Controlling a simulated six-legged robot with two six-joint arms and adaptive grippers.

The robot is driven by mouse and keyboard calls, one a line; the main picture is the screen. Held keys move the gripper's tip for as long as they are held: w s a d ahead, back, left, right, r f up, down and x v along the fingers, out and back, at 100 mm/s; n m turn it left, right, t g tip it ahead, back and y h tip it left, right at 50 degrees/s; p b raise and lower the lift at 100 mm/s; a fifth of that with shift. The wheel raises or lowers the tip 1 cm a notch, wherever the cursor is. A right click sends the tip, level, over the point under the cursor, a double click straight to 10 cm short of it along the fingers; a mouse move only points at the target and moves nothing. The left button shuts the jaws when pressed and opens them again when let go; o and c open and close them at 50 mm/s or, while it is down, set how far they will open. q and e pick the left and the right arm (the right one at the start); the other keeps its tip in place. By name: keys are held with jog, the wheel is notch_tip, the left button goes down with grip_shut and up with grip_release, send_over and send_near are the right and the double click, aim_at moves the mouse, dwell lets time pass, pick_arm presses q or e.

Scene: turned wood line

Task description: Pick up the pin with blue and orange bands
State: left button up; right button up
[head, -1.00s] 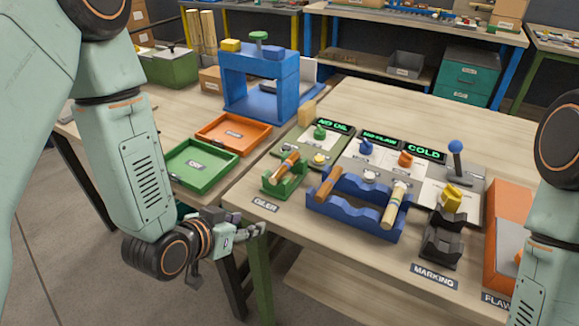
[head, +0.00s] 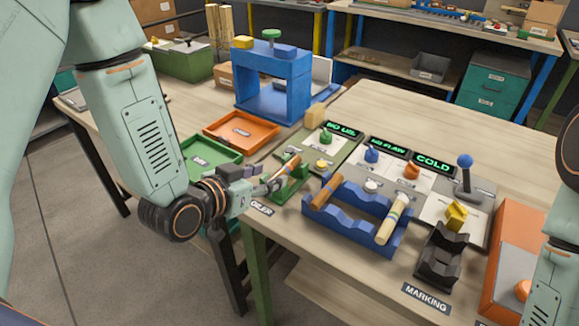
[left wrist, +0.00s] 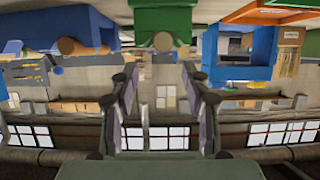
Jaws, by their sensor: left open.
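A brown wooden pin (head: 288,166) lies in the green oiler cradle (head: 297,189); its bands are too small to read. A pale pin (head: 394,217) with narrow coloured bands, blue-green among them, lies at the right of the blue rack (head: 348,221). A plain-looking brown pin (head: 327,191) lies at its left. My left gripper (head: 274,184) is open and close in front of the green cradle, partly covering the near end of its pin. In the left wrist view, that pin's round end (left wrist: 162,41) shows ahead between the open fingers. My right gripper is out of view.
A green tray (head: 224,153) and an orange tray (head: 268,143) lie to the left, with a blue press frame (head: 303,95) behind. An empty black cradle (head: 437,270) stands right of the blue rack. A lever (head: 466,163) and panel knobs rise behind the cradles.

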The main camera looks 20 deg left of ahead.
aim_at(285, 167)
pick_arm(q)
jog(key=shift+w+d+f, duration=0.2)
jog(key=shift+w+d, duration=0.05)
jog(key=shift+w, duration=0.4)
jog(key=shift+w+f, duration=0.15)
jog(key=shift+w, duration=0.2)
jog(key=shift+w+d+f, duration=0.15)
jog(key=shift+w+f, duration=0.05)
jog(key=shift+w, duration=0.2)
jog(key=x, duration=0.5)
jog(key=shift+b, duration=0.35)
jog(key=shift+s+r, duration=0.1)
jog(key=shift+c, duration=0.2)
jog(key=c, duration=0.5)
grip_shut()
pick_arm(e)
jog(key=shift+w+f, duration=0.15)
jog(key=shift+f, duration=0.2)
